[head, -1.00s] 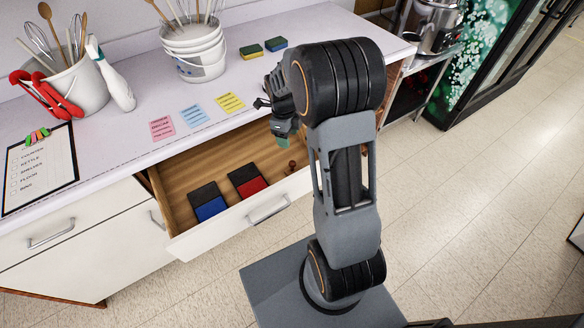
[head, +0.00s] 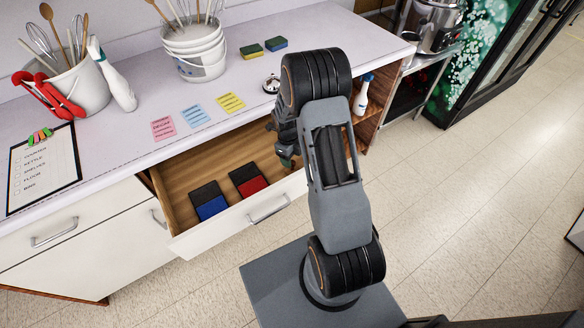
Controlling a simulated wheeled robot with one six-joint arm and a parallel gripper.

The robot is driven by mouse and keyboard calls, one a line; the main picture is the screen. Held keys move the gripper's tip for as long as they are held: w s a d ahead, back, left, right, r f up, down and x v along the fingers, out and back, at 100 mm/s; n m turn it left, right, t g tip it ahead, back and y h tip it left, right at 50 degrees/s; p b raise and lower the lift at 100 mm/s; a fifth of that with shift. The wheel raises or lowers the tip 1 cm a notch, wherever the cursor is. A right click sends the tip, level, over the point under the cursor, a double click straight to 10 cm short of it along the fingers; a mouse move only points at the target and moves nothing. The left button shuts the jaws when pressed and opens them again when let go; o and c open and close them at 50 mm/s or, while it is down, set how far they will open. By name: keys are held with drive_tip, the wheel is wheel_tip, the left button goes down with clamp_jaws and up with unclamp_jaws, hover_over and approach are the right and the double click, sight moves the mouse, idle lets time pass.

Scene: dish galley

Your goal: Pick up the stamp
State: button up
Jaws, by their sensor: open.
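The stamp does not show clearly in the head view now. My gripper (head: 286,160) is over the right end of the open drawer (head: 170,205), where a small brown knob, likely the stamp's handle, showed before. My gripper points down and is open; its fingertips are low and partly hidden by my wrist, so I cannot tell whether they touch the stamp. A blue ink pad (head: 209,207) and a red ink pad (head: 253,187) with dark lids lie in the drawer left of my gripper.
The drawer front has a metal handle (head: 268,209). On the counter (head: 120,140) above are pink (head: 163,128), blue (head: 195,115) and yellow (head: 230,102) notes, a clipboard (head: 43,170), utensil buckets, sponges and a round silver item (head: 271,84). A spray bottle (head: 362,95) stands on the side shelf.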

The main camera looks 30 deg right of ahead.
drive_tip(key=shift+s+d+f+p, duration=0.1)
drive_tip(key=shift+f+p, duration=0.2)
drive_tip(key=shift+f, duration=1.55)
drive_tip(key=c, duration=1)
drive_tip(key=shift+r+b, duration=0.6)
drive_tip(key=shift+r, duration=4.45)
drive_tip(key=o, duration=0.4)
drive_tip(key=shift+c, duration=1.3)
drive_tip(key=shift+r, duration=0.1)
